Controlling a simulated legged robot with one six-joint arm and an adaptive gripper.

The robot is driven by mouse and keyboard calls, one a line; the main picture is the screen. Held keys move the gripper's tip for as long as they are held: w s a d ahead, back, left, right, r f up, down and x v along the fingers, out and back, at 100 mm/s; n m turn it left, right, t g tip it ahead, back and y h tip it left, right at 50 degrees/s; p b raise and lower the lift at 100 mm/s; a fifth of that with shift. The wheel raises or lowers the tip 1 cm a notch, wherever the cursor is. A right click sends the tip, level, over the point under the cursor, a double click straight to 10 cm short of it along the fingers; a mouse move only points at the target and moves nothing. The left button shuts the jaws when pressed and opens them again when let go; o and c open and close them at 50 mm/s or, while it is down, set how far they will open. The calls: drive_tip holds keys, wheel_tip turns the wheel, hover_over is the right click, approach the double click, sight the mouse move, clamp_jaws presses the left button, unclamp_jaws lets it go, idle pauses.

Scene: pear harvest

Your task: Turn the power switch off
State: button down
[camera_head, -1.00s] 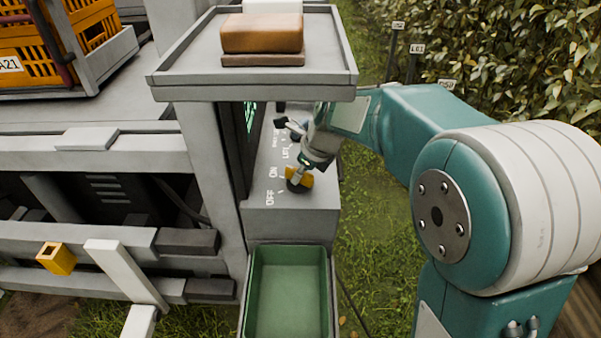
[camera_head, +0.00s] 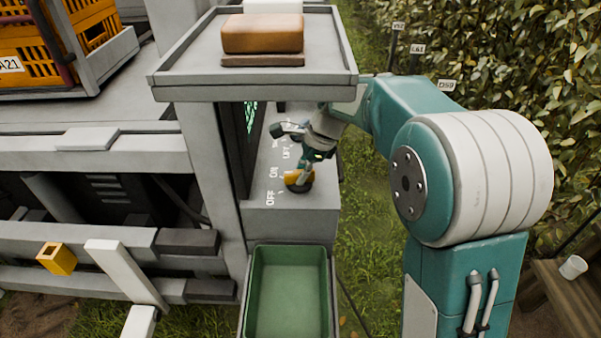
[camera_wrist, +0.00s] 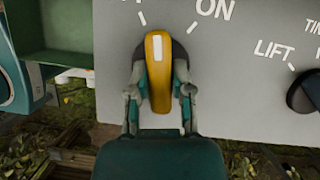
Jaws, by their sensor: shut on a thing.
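The power switch is a yellow rotary knob (camera_wrist: 158,80) with a white pointer mark on a dark round base. It also shows in the head view (camera_head: 291,179), on the grey control panel (camera_head: 262,221) beside the OFF and ON labels. My gripper (camera_wrist: 161,92) is shut on the knob, one finger on each side of it. In the wrist view the pointer faces up, between two white tick marks. The ON label is to the right of the knob; the OFF label is not readable there. In the head view my gripper (camera_head: 302,176) partly covers the knob.
A dark LIFT knob (camera_wrist: 305,92) sits to the right on the panel in the wrist view. A shelf (camera_head: 335,68) bearing a brown block (camera_head: 262,33) overhangs the panel. A green bin (camera_head: 327,290) stands below it. A hedge (camera_head: 530,70) is at the right.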

drive_tip(key=shift+w+n+g, duration=0.15)
drive_tip(key=shift+n+g, duration=0.45)
drive_tip(key=shift+n, duration=1.1)
drive_tip(key=shift+h, duration=0.3)
drive_tip(key=c, duration=0.5)
unclamp_jaws()
drive_tip(key=shift+w, duration=0.1)
drive_tip(key=v, duration=1.1)
drive_tip(key=shift+w+d+r, duration=0.15)
drive_tip(key=shift+w+r, duration=0.05)
drive_tip(key=shift+r, duration=0.15)
